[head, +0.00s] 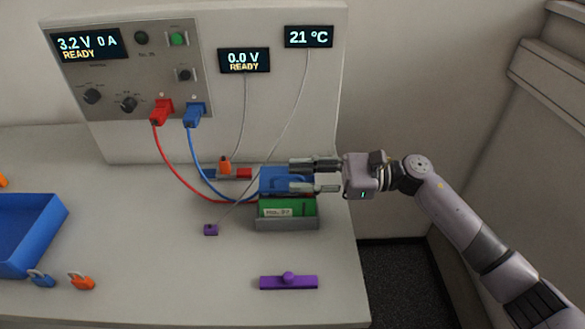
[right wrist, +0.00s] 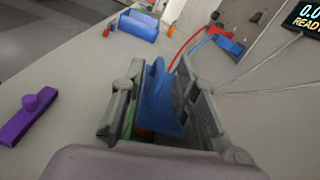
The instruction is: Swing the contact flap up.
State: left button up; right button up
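The blue contact flap (head: 272,181) is on the grey battery holder (head: 285,224), over the back part of the green battery (head: 300,207). In the right wrist view the blue flap's raised part (right wrist: 158,98) stands between the fingers of my right gripper (right wrist: 160,100). In the head view my right gripper (head: 315,175) reaches in from the right, its two fingers apart at the flap's right side. The fingers look open around the blue part; I cannot tell whether either touches it. My left gripper is not in view.
Red (head: 175,165) and blue (head: 198,165) cables run from the cycler panel (head: 130,75) to the holder. A small purple piece (head: 211,230) on a thin wire lies left of it. A purple bar (head: 288,282) lies in front. A blue tray (head: 30,235) stands at the left.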

jog(key=shift+a, duration=1.1)
jog(key=shift+c, duration=0.5)
grip_shut()
